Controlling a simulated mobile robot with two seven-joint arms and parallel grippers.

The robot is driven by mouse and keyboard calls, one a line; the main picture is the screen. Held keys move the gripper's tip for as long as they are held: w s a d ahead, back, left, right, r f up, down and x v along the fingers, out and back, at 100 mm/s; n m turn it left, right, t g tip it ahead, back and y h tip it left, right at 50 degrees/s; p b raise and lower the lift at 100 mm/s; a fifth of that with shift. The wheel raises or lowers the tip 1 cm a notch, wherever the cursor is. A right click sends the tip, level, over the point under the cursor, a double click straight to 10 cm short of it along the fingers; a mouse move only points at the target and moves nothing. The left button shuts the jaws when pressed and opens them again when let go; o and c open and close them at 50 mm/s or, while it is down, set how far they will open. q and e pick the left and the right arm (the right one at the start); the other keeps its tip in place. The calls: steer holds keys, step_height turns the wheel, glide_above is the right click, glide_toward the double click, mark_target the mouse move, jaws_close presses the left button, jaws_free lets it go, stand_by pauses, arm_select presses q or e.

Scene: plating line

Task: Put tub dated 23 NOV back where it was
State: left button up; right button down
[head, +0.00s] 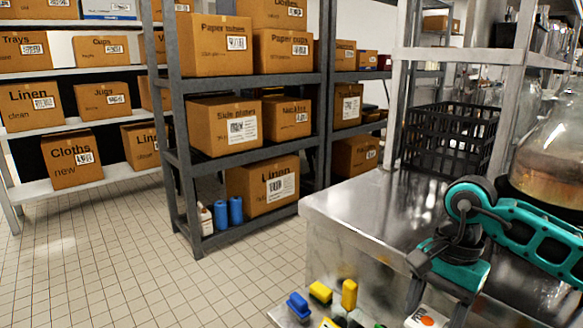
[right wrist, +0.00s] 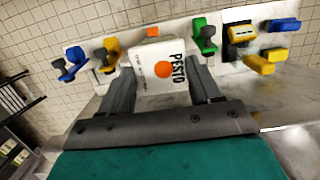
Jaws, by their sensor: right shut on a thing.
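A white tub with an orange dot and the word PESTO (right wrist: 158,72) sits between the fingers of my right gripper (right wrist: 163,84) in the right wrist view. The gripper is shut on it. In the head view my right gripper (head: 437,298) points down in front of the steel counter, and the tub's top (head: 427,317) shows at the bottom edge. No date is readable on the tub. My left gripper is in neither view.
A pale shelf (right wrist: 232,73) below the counter carries several blue, yellow and green items, such as a yellow one (head: 349,294), beside the tub. The steel counter (head: 345,212) holds a black crate (head: 452,140) and a glass dome (head: 560,150). Boxed shelving stands behind.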

mark_target(423, 323)
steer(key=n, duration=0.2)
steer(key=s+a+n+p, duration=0.1)
steer(key=n, duration=0.1)
steer(key=a+r+n, duration=0.1)
steer(key=n, duration=0.1)
steer(key=shift+s+a+g+h+p, duration=0.15)
steer(key=shift+s+g+h+p, duration=0.15)
steer(key=shift+s+h+p, duration=0.1)
steer(key=n, duration=0.2)
steer(key=s+a+n, duration=0.1)
steer(key=n, duration=0.1)
steer(key=shift+h+p, duration=0.3)
